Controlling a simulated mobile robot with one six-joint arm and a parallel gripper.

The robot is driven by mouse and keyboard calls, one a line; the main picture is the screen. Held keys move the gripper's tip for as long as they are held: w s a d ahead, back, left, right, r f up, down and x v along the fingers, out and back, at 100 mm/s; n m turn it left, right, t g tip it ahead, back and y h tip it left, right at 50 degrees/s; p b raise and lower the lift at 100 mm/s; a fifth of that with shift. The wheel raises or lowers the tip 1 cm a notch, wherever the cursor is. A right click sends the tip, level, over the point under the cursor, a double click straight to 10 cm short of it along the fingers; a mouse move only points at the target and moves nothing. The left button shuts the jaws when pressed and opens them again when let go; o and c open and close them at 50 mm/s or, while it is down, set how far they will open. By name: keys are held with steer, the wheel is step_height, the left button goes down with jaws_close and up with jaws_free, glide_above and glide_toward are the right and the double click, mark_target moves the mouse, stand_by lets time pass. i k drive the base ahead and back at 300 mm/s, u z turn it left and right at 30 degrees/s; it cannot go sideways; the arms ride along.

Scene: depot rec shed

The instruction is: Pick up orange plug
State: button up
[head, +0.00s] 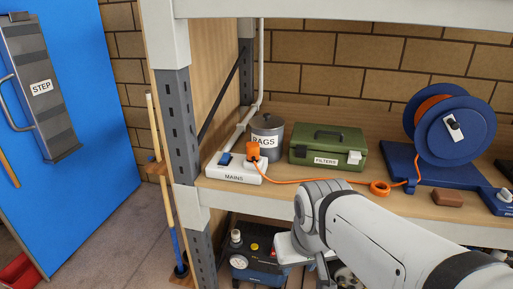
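The orange plug (253,151) stands upright in the white power strip marked MAINS (238,176), on the wooden shelf. An orange cable (290,181) runs from it to the right along the shelf. My arm reaches in from the lower right and bends down in front of the shelf edge. The end of my arm is low, in front of and below the shelf, to the right of the plug and apart from it. My gripper's fingers cannot be made out there, so whether they are open or shut does not show.
A grey RAGS tin (268,126) stands just behind the plug, and a green FILTERS box (328,150) to its right. A blue cable reel (450,125) is farther right. A grey shelf post (178,125) rises left of the strip. A compressor (255,255) sits below.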

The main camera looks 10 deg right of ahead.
mark_target(252, 147)
steer(key=u, duration=0.05)
steer(key=i, duration=1)
steer(key=z, duration=0.05)
